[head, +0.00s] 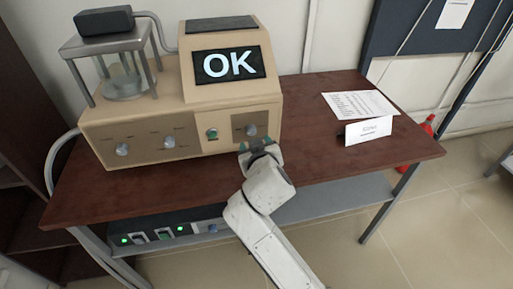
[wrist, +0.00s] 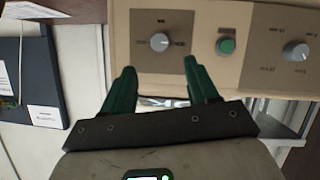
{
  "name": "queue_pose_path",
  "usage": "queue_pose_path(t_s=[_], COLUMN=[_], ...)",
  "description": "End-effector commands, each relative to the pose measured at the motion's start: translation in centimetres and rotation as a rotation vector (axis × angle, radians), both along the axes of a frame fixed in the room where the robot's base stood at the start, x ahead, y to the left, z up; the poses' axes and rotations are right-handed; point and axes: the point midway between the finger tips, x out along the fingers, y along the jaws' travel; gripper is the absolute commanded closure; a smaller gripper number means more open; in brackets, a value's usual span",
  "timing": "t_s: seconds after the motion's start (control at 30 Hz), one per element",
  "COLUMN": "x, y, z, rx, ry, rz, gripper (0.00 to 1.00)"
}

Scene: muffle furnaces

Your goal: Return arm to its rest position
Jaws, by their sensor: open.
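My white arm (head: 267,190) reaches up from the bottom of the head view to the front of a beige device (head: 180,115) on a table. My gripper (head: 255,148) is just below the right-hand knob (head: 251,130) of the device's panel. In the wrist view, my gripper (wrist: 160,67) has its two green fingers spread apart with nothing between them. A grey knob (wrist: 160,42) is beyond the fingertips there, apart from them in the picture. A green button (wrist: 226,46) is beside it. The fingertips are hard to make out in the head view.
The device's screen (head: 229,64) reads "OK". A glass vessel (head: 124,85) stands in a frame on its left. A lit unit (head: 160,234) is under the tabletop.

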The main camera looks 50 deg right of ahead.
Motion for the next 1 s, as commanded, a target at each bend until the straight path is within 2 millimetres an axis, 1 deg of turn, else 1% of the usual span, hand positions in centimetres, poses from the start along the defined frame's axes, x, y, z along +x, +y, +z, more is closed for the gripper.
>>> queue_pose_path(t_s=[0.17,0.77,0.87,0.97,1.0], x=[-0.6,-0.7,-2.3,-5.7,-7.5], y=[0.4,0.4,0.6,1.4,2.0], z=[0.2,0.1,-2.1,-6.1,-8.0], rx=[0.0,0.003,0.041,0.115,0.152], ry=[0.001,0.005,0.076,0.218,0.289], rz=[0.0,0.0,0.005,0.026,0.04], gripper=[0.41,0.41,0.41,0.41,0.41])
